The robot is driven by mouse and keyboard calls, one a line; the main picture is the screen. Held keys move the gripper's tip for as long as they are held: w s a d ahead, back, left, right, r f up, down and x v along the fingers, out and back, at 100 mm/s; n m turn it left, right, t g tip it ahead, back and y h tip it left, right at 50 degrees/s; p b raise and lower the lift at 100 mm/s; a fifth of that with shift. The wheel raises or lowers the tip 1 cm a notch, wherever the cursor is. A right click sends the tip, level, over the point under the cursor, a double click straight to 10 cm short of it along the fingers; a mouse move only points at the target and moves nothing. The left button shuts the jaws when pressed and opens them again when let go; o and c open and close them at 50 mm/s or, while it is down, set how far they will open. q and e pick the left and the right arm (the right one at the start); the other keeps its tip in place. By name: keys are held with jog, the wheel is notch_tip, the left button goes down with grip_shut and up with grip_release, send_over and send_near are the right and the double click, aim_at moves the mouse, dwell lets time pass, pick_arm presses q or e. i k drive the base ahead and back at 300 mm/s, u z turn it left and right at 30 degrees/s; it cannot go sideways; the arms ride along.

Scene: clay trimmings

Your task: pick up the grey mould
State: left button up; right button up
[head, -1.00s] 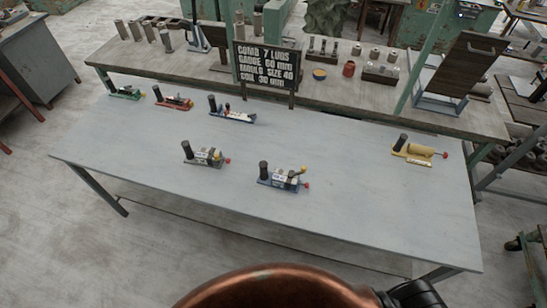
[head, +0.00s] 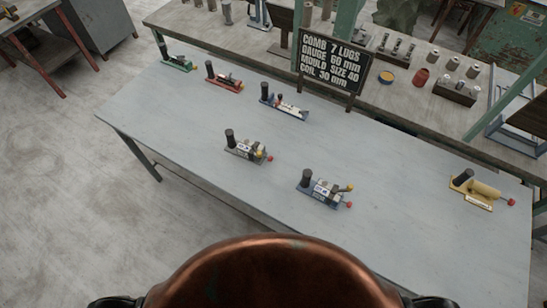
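The grey mould (head: 249,151) sits on the near half of the table, left of middle. It has a dark upright cylinder at its left end and a red knob at its right end, with a yellow part beside the knob. No gripper touches it. Only dark parts of my arms show at the bottom left and bottom right edges of the head view, beside my copper-coloured body. Neither gripper can be seen.
A blue mould (head: 323,189) lies right of the grey one, a yellow one (head: 480,190) far right. Green (head: 178,63), red (head: 224,79) and another blue (head: 284,105) one line the back left. A sign (head: 333,63) stands behind. Bare tabletop (head: 400,225) surrounds them.

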aim_at(243, 149)
jog(key=z, duration=2.8)
jog(key=k, duration=1.7)
jog(key=u, duration=1.8)
jog(key=i, duration=0.95)
